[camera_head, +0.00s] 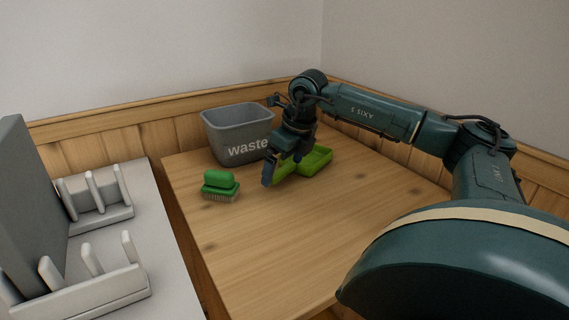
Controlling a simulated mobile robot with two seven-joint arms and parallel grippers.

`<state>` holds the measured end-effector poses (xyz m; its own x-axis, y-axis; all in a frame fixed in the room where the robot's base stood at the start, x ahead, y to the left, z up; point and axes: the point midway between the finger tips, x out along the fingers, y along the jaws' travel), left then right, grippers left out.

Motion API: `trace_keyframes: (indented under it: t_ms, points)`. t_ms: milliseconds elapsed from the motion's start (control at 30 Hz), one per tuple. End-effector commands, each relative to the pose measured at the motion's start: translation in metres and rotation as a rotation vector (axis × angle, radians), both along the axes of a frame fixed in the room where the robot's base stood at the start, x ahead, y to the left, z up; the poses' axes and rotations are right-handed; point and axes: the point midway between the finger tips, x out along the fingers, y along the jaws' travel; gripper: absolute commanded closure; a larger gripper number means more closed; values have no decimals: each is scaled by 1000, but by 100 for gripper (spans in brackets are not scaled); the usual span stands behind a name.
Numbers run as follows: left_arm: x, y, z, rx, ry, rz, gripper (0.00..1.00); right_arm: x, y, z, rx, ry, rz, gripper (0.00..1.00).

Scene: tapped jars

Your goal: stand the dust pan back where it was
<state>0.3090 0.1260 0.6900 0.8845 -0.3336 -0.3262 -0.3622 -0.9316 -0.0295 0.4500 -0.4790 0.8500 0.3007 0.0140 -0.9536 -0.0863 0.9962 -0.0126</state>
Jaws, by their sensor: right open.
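The green dust pan (318,160) lies on the wooden table, to the right of the waste bin. My right gripper (270,180) is open at the dust pan's left side and hides part of it. I cannot tell whether the fingers touch the pan or stand around a part of it. A green brush (220,184) stands bristles down on the table, left of my right gripper. My left gripper is not in view.
A grey bin marked "waste" (222,138) stands at the back of the wooden table (290,235), close behind my right gripper. A grey unit with upright white pegs (100,292) is at the left. The table's front middle is clear.

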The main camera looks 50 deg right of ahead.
Motion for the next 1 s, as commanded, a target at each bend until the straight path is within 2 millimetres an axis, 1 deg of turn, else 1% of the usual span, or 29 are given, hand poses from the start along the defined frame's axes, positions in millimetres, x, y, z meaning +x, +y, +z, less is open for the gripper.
trace_keyframes:
  t_ms: [267, 1000]
  points:
    - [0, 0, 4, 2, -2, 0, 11, -1, 0, 5, 0, 0, 0, 0]
    - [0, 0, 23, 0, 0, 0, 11, -10, -1, 33, 0, -1, 0, 0]
